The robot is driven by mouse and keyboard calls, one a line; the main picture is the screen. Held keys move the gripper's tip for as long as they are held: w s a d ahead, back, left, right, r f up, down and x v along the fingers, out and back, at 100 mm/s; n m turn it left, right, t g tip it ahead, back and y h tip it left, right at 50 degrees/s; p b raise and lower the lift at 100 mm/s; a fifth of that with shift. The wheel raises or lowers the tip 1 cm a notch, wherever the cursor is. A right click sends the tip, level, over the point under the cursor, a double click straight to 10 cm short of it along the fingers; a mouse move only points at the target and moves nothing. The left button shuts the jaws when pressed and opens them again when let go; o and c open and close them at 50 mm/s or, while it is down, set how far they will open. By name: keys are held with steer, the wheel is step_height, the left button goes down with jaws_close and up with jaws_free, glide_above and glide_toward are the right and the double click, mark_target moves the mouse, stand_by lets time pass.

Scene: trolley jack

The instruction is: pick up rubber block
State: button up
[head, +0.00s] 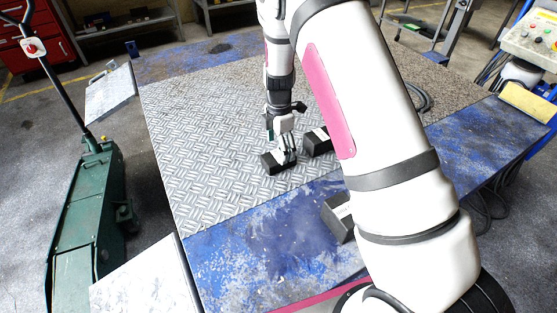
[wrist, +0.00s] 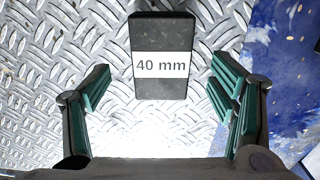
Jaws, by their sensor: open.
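A black rubber block (wrist: 160,32) with a white band reading "40 mm" lies on the tread-plate surface in the wrist view. In the head view this block (head: 270,167) is right below my gripper (head: 283,154), partly covered by the fingers. My gripper (wrist: 161,82) is open, with one green-padded finger to the left and one to the right of the block. Clear gaps show between the pads and the block. A second black block (head: 317,146) lies just to the right, and a third (head: 336,220) is nearer, partly hidden by my arm.
The blocks lie on a blue-edged table (head: 262,250) with a tread-plate top (head: 205,135). A green trolley jack (head: 85,225) stands on the floor to the left. A control box (head: 530,38) is at the far right. The tread plate left of my gripper is clear.

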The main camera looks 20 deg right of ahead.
mark_target(278, 156)
step_height(278, 156, down, 4)
steer(key=shift+s+a+f, duration=0.1)
steer(key=shift+f, duration=0.05)
steer(key=shift+c, duration=0.4)
steer(key=c, duration=1.3)
steer(key=shift+c, duration=0.8)
